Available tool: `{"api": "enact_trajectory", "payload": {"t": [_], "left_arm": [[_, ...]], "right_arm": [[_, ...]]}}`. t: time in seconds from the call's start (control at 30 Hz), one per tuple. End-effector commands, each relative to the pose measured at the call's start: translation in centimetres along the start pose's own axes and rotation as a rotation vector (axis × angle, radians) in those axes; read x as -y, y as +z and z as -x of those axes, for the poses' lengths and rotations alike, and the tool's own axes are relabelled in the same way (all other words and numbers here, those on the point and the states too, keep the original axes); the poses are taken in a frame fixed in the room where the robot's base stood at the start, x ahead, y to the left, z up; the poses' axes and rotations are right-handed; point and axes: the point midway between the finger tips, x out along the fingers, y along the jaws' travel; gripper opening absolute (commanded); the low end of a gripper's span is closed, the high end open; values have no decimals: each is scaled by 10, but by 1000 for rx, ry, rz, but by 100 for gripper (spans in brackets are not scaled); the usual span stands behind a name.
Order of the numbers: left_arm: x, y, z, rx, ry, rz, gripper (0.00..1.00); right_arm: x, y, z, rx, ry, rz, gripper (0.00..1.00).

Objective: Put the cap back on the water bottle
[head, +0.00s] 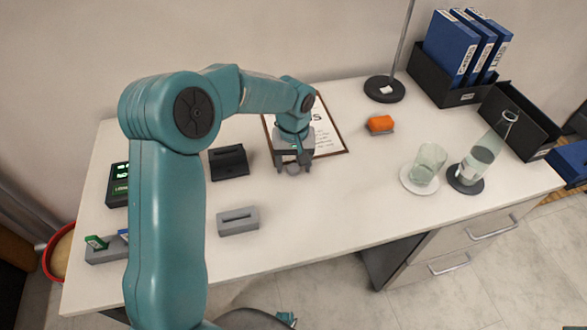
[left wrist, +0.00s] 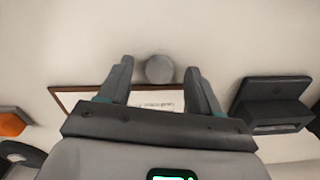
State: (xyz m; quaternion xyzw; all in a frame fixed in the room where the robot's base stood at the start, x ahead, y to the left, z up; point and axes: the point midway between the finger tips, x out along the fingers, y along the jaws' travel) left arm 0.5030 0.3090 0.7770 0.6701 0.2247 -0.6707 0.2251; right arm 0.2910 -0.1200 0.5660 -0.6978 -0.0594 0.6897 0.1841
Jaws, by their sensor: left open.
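The water bottle (head: 482,157) is clear glass with an open neck and stands upright on a dark round coaster (head: 466,187) at the right of the desk. A small grey round piece, which looks like the cap (left wrist: 160,69), lies on the white desk; in the head view it shows partly (head: 293,170) between my fingertips. My left gripper (head: 293,166) points down over it and is open. In the left wrist view the fingers (left wrist: 158,72) stand on either side of the cap, with gaps, and the cap lies near the tips.
A glass (head: 427,163) on a white saucer (head: 419,184) stands left of the bottle. A framed sheet (head: 330,138) lies behind my gripper. Dark (head: 229,162) and grey (head: 238,221) slotted blocks stand to its left. An orange sponge (head: 380,123) and lamp base (head: 384,90) are farther back.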

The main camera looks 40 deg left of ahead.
Motion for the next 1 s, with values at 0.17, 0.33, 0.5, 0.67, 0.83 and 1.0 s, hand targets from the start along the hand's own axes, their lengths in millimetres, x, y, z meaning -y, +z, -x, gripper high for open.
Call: {"api": "enact_trajectory", "payload": {"t": [0.17, 0.33, 0.5, 0.67, 0.83, 1.0], "left_arm": [[0, 0, -5, -1, 0, 0, 64], [0, 0, -5, 0, 0, 0, 64], [0, 0, -5, -1, 0, 0, 31], [0, 0, -4, -1, 0, 0, 5], [0, 0, -4, -1, 0, 0, 5], [0, 0, -2, -1, 0, 0, 5]], "right_arm": [[0, 0, 0, 0, 0, 0, 43], [0, 0, 0, 0, 0, 0, 43], [0, 0, 0, 0, 0, 0, 43], [0, 0, 0, 0, 0, 0, 43], [0, 0, 0, 0, 0, 0, 43], [0, 0, 0, 0, 0, 0, 43]]}}
